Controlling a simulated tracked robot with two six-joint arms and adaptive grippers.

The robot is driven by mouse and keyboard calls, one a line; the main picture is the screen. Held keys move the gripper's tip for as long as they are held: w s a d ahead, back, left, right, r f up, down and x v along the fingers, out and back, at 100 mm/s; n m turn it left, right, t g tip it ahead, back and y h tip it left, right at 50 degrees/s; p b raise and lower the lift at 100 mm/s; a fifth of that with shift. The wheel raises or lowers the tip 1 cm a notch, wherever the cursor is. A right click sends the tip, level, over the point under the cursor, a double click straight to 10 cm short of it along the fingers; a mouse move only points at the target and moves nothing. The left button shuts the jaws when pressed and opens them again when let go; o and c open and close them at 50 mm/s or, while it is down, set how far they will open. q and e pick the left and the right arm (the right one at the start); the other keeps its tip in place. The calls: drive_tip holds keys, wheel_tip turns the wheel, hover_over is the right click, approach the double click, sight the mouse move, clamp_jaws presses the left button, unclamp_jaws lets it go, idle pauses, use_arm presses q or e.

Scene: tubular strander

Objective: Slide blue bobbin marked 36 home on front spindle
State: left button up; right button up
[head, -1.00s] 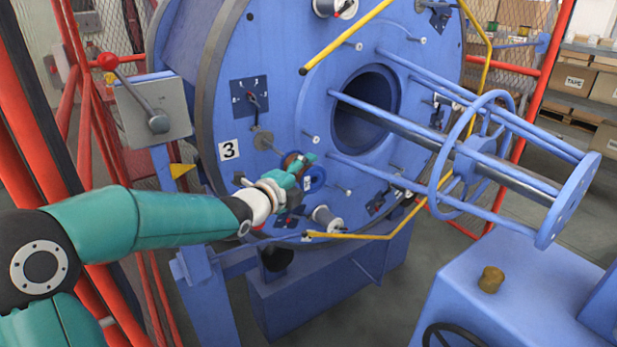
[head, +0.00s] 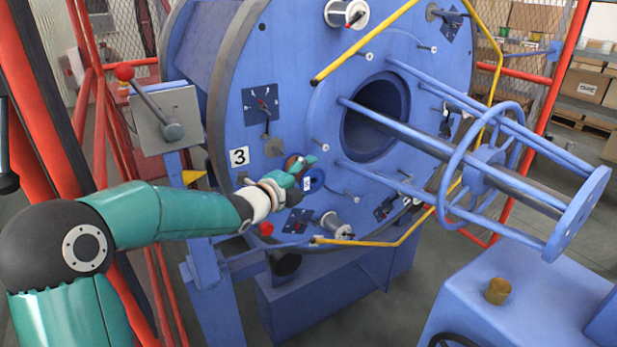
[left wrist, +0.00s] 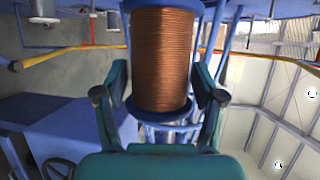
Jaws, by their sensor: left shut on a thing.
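The blue bobbin (head: 313,180), wound with copper-coloured wire, is held at the lower left part of the big blue disc face. In the left wrist view the bobbin (left wrist: 162,60) stands between the fingers, its far flange close to the blue disc. My left gripper (head: 301,170) is shut on it; in the left wrist view its fingers (left wrist: 160,95) lie at both sides. The number on the flange is too small to read. The front spindle behind the bobbin is hidden, so I cannot tell how far on the bobbin sits. My right gripper is not in view.
Yellow bent rails (head: 385,240) pass below and right of the gripper. A silver spool (head: 336,225) sits low on the disc (head: 300,60). Blue tubes and a ring (head: 470,150) stick out at the right. A lever box (head: 165,118) and red frame posts stand left.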

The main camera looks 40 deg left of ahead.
sight(288, 166)
use_arm(q)
drive_tip(key=shift+w+a+r+p, duration=0.1)
drive_tip(key=shift+w+a+p, duration=0.25)
drive_tip(key=shift+a+p, duration=0.35)
drive_tip(key=shift+w+a+r+p, duration=0.1)
drive_tip(key=shift+w+a+p, duration=0.3)
drive_tip(key=shift+a, duration=0.55)
drive_tip(key=shift+a+r, duration=0.1)
drive_tip(key=shift+a, duration=0.05)
drive_tip(key=shift+a+r+p, duration=0.1)
drive_tip(key=shift+p, duration=0.2)
drive_tip(key=shift+a+r+p, duration=0.6)
drive_tip(key=shift+r+p, duration=0.05)
drive_tip(key=shift+p, duration=0.05)
drive_tip(key=o, duration=1.2)
drive_tip(key=shift+r, duration=0.1)
drive_tip(key=o, duration=0.6)
drive_tip(key=shift+w, duration=0.15)
drive_tip(key=shift+c, duration=0.2)
drive_tip(key=shift+d+f, duration=0.15)
drive_tip(key=shift+f, duration=0.3)
drive_tip(key=shift+f, duration=0.1)
